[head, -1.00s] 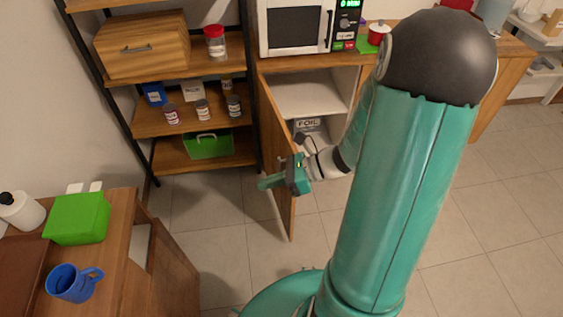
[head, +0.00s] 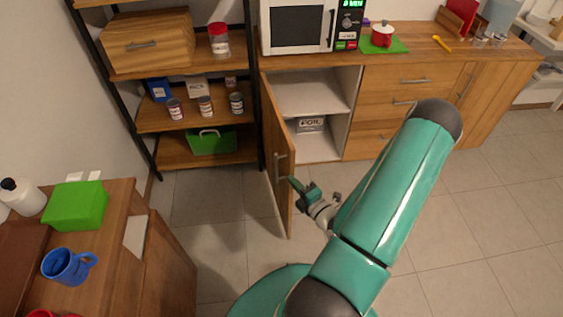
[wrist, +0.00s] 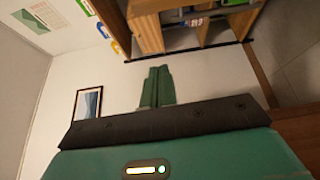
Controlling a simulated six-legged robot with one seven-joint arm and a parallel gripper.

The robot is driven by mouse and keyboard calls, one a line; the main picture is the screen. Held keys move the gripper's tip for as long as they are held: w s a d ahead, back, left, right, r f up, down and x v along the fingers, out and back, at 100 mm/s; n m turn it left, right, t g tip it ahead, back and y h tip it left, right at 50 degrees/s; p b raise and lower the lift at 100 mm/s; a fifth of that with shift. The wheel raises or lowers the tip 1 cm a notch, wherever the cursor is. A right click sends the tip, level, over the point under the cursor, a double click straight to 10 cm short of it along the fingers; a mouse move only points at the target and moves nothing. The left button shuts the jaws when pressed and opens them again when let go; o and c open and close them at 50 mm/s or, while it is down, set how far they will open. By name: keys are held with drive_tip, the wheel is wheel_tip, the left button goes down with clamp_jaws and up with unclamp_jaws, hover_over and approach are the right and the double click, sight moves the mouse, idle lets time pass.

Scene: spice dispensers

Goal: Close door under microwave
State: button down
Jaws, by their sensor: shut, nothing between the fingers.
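The microwave (head: 300,28) stands on the wooden counter at the top of the head view. Below it, the cabinet door (head: 272,125) stands wide open, swung out toward me from its left side. Its grey handle (head: 281,165) shows on the face toward the left. My gripper (head: 289,182) is shut and empty at the door's free edge, below the handle; whether it touches the door I cannot tell. The shut fingers also show in the wrist view (wrist: 157,86), with neither door nor handle clearly in sight there.
The open cabinet holds a foil box (head: 311,125). A shelf rack (head: 180,118) with jars and a green case (head: 211,141) stands left of the door. A side table (head: 125,235) with a blue mug (head: 70,266) is at lower left. Tiled floor (head: 470,200) is clear at right.

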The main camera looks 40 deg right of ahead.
sight(290, 161)
drive_tip(key=shift+m+h, duration=0.3)
drive_tip(key=shift+m, duration=0.2)
drive_tip(key=shift+w+d+f, duration=0.1)
drive_tip(key=shift+w+d, duration=0.75)
drive_tip(key=shift+w, duration=0.45)
drive_tip(key=shift+w+d+f, duration=0.15)
drive_tip(key=shift+w+d, duration=0.75)
drive_tip(key=shift+w, duration=0.45)
drive_tip(key=shift+w+d+f, duration=0.1)
drive_tip(key=shift+w+d, duration=0.75)
drive_tip(key=shift+w, duration=0.45)
drive_tip(key=shift+d, duration=0.1)
